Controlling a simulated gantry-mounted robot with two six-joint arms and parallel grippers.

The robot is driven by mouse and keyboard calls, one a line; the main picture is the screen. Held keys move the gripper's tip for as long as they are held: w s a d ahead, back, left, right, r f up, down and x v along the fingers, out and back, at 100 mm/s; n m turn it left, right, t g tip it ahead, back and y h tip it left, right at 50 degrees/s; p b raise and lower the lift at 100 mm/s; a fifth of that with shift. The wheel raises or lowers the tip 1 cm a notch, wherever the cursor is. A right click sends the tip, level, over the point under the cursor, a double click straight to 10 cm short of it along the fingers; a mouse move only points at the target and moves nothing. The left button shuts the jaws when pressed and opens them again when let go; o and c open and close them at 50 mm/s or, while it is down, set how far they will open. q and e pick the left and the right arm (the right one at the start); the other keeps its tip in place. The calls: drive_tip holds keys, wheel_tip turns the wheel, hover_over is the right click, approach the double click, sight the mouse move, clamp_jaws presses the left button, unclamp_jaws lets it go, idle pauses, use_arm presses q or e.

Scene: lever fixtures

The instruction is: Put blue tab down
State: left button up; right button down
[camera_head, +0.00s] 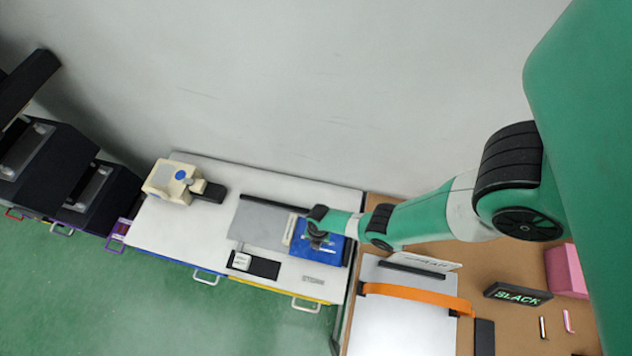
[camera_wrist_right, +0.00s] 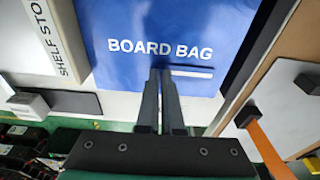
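A flat blue panel marked "BOARD BAG" lies on the white worktop, partly under my right gripper in the head view (camera_head: 330,252). In the right wrist view the blue panel (camera_wrist_right: 120,75) fills the upper middle, with a white strip (camera_wrist_right: 192,73) near its lower edge. My right gripper (camera_wrist_right: 160,72) has its fingertips together over the panel, by the strip's left end. Nothing shows clearly between them, and contact with the panel cannot be told. In the head view the right gripper (camera_head: 318,238) is above the panel. My left gripper is not in view.
A grey sheet (camera_head: 262,226) lies left of the panel. A beige device with a blue round part (camera_head: 168,182) stands at the worktop's left end. A black pad with a white block (camera_head: 256,266) is in front. An orange strap (camera_head: 415,295) crosses a white board at right.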

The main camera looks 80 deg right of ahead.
drive_tip(key=shift+f, duration=0.15)
drive_tip(key=c, duration=1.1)
unclamp_jaws()
drive_tip(key=r+p, duration=0.5)
drive_tip(key=d+r+p, duration=0.1)
drive_tip(key=r+p, duration=0.1)
drive_tip(key=shift+r, duration=0.4)
